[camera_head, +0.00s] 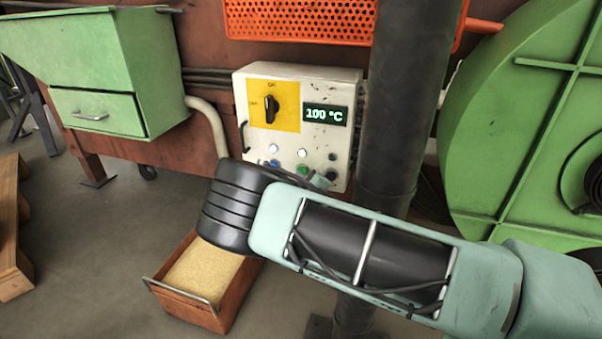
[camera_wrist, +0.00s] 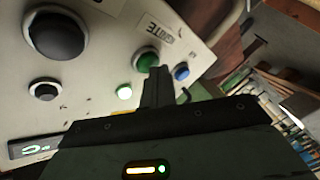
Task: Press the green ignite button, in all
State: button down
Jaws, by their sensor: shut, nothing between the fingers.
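The green ignite button (camera_wrist: 146,60) is on the pale control panel (camera_wrist: 95,60), beside a label reading "IGNITE". It also shows small in the head view (camera_head: 303,171), just above my arm. My gripper (camera_wrist: 157,72) is shut and empty, its fingertips right at the lower edge of the green button in the wrist view. I cannot tell whether they touch it. In the head view the gripper is mostly hidden behind my wrist and arm. The display (camera_head: 325,114) on the panel reads 100 °C.
A blue button (camera_wrist: 181,72) sits close to the green one, and a lit lamp (camera_wrist: 124,92) is on its other side. A rotary knob (camera_head: 270,108) is on a yellow plate. A dark column (camera_head: 405,100) stands right of the panel. A sand-filled box (camera_head: 190,308) is on the floor.

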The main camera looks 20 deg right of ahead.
dwell(0.4)
jog(key=shift+s+a, duration=0.45)
jog(key=shift+s, duration=0.15)
jog(key=shift+s+a, duration=0.1)
jog(key=s+a, duration=0.1)
jog(key=s, duration=0.1)
jog(key=s+a+p, duration=0.1)
jog(key=s, duration=0.1)
jog(key=shift+a, duration=0.35)
dwell(0.6)
